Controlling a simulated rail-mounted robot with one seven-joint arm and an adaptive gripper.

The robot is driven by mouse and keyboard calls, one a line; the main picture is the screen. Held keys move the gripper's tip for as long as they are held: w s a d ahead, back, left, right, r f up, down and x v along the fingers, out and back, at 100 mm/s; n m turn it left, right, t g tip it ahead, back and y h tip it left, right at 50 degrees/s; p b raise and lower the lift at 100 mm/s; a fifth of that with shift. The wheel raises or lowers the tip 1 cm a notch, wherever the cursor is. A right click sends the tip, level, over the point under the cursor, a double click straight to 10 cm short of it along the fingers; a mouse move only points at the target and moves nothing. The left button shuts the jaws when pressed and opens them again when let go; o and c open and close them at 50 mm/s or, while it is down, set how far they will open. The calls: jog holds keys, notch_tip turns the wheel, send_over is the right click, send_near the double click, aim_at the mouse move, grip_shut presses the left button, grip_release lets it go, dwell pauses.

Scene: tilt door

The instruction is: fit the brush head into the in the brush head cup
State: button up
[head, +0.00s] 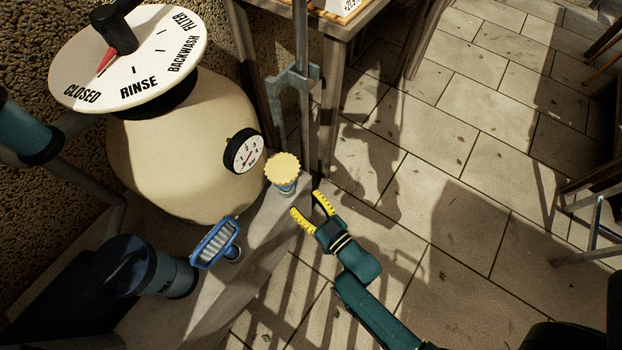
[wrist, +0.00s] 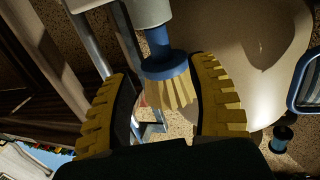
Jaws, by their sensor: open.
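The brush head (head: 283,168) has a round yellow bristle top and a blue base, and stands bristles up on the grey ledge. In the wrist view the brush head (wrist: 168,80) shows a blue collar and stem, with its bristles pointing toward me. The stem meets a pale cylinder (wrist: 150,10), perhaps the brush head cup; how deep it sits I cannot tell. My gripper (head: 306,203) is open and empty, just right of and below the brush head in the head view. Its yellow fingers appear on both sides of the brush head in the wrist view, without visible contact.
Behind are a cream tank (head: 170,150) with a gauge (head: 244,151) and a metal post (head: 301,60). Open tiled floor (head: 450,210) lies right.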

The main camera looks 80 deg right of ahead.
jog(key=v, duration=0.2)
jog(key=shift+s+a+r, duration=0.1)
jog(key=shift+s+a, duration=0.2)
